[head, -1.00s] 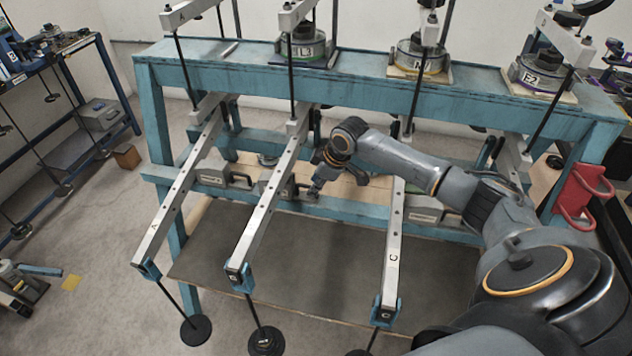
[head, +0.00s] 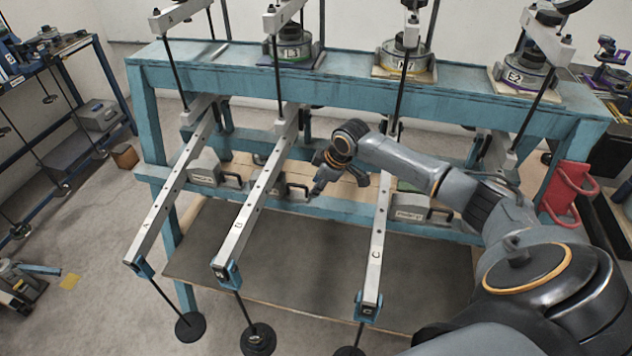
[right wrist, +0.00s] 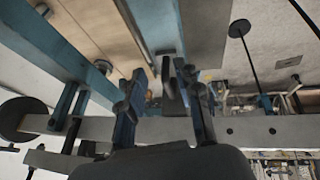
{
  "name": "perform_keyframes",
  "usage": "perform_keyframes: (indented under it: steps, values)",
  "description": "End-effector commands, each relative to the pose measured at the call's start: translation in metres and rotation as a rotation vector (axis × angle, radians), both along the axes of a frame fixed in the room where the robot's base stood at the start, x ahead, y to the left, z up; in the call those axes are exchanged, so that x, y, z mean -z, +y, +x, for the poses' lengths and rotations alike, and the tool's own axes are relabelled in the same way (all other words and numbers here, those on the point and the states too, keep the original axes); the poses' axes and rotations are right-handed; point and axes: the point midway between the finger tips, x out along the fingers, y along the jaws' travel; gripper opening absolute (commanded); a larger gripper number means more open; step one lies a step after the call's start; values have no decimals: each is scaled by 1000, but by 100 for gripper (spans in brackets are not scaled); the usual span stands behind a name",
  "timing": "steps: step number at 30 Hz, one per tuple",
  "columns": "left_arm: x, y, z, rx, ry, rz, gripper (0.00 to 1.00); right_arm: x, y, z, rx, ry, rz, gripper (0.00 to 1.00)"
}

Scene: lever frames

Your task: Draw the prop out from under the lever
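Three long grey levers slope toward me from the teal frame (head: 355,76): lever A (head: 169,193), lever B (head: 248,210) and lever C (head: 377,240). Grey blocks with black handles sit on the shelf by the levers: one beside A (head: 204,171), one partly hidden behind B (head: 273,184), one right of C (head: 408,208). My right gripper (head: 318,186) is just right of the handle of the block at B. In the right wrist view its fingers (right wrist: 163,100) stand apart with a dark upright piece between them; contact cannot be told. My left gripper is out of view.
Round weights hang from the lever ends, such as the one under A (head: 190,327). A grey board (head: 320,255) lies below the levers. A red bracket (head: 567,192) is on the frame's right end.

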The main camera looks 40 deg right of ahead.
Motion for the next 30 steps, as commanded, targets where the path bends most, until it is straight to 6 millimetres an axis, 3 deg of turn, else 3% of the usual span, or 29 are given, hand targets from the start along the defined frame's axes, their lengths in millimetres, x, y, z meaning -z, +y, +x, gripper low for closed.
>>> perform_keyframes:
  steps: [10, 24, 30]
  values:
    - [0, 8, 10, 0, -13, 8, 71, -9, 0, -2, 0, -6, 3, 34]
    - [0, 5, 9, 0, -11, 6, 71, -90, -9, -37, -1, -1, -1, 34]
    - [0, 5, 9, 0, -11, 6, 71, -106, -10, -44, -1, 1, 0, 34]
